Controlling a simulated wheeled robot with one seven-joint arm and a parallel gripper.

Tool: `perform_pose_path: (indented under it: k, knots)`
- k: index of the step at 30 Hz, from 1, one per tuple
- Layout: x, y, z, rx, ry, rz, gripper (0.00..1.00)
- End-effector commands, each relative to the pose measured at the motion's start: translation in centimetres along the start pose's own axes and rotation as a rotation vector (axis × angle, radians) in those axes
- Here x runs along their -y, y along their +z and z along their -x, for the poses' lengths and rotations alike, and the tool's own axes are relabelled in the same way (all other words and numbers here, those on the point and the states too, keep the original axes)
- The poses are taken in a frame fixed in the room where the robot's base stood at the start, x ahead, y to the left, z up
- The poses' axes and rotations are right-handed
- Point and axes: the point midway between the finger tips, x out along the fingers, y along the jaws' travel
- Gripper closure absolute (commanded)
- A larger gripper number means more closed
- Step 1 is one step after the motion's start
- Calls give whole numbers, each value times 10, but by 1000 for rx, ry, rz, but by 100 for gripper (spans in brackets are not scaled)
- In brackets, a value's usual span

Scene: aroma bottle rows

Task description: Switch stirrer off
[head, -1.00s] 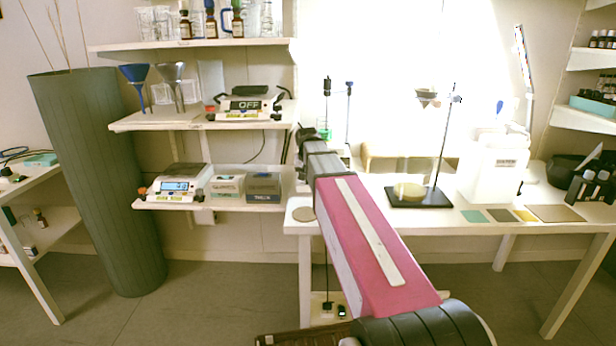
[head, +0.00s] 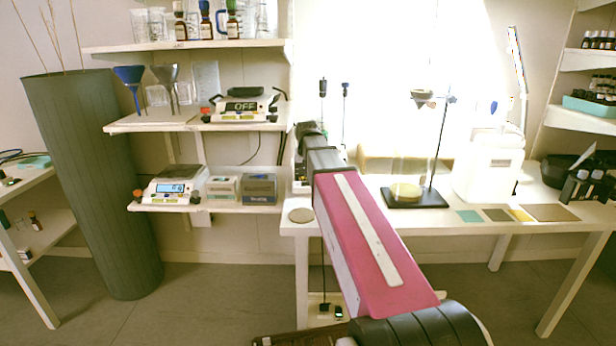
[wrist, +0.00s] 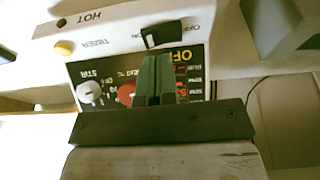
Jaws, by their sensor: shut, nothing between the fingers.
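The stirrer (wrist: 110,38) fills the upper part of the wrist view, upside down, with a white housing and a dark panel. The panel carries a white knob (wrist: 90,92), a red knob (wrist: 126,95) and a partly covered display with yellow and red characters. A black rocker switch (wrist: 164,35) sits on the white edge beside an OFF label. My gripper (wrist: 159,60) is shut and empty, its green fingertips just below the switch in the picture; I cannot tell whether they touch it. In the head view the gripper is hidden behind my arm.
A yellow lamp (wrist: 63,47) sits near the stirrer's corner. A stand with a dark base (head: 414,198) and a white container (head: 488,170) stand on the bench to the right.

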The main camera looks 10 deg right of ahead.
Motion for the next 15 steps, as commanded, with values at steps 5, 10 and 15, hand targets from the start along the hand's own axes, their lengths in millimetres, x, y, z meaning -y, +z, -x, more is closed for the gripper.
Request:
perform_pose_path:
  k: [5,10,15]
  knots:
    - [0,0,32,-2,0,0,100]
    - [0,0,58,-2,0,0,100]
    - [0,0,74,-1,0,0,100]
